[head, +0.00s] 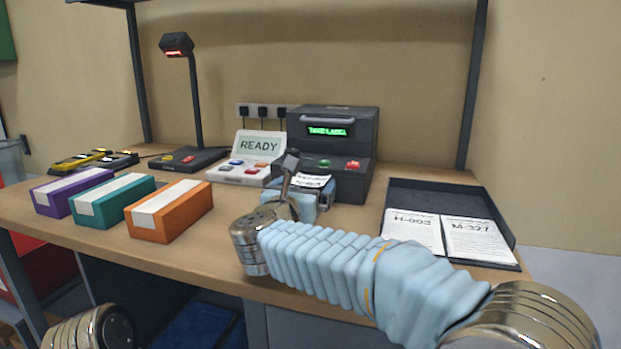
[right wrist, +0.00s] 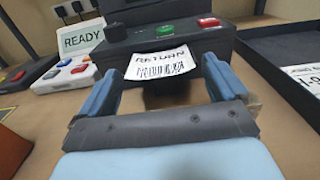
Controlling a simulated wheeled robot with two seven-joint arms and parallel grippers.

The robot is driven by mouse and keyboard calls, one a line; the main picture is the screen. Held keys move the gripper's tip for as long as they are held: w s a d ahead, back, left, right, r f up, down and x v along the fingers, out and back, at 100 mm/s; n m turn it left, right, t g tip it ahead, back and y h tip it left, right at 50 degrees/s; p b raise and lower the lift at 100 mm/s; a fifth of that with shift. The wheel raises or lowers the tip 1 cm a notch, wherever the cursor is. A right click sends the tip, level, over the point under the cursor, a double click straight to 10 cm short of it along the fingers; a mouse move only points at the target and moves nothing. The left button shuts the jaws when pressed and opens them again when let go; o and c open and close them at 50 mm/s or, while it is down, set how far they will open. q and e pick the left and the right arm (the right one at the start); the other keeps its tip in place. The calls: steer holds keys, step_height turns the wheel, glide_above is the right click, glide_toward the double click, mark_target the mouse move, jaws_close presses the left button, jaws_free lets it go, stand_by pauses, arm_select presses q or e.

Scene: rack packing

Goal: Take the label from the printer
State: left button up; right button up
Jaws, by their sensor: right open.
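The dark grey printer (head: 350,125) stands at the back of the desk, with a lit green display that seems to read "TAKE LABEL". A white label (head: 313,181) sticks out of its front slot. In the right wrist view the label (right wrist: 160,64) reads "RETURN" above a barcode. My right gripper (right wrist: 162,84) is open in front of the printer, one blue finger on each side of the label and apart from it. In the head view the gripper (head: 314,192) is partly hidden by my wrist. My left gripper is out of view.
A READY panel (head: 247,173) with coloured buttons stands left of the printer, beside a scanner on a stand (head: 192,90). Purple, teal and orange boxes (head: 170,219) line the left front. A dark tray (head: 440,197) with two printed sheets lies at right.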

steer(key=c, duration=0.9)
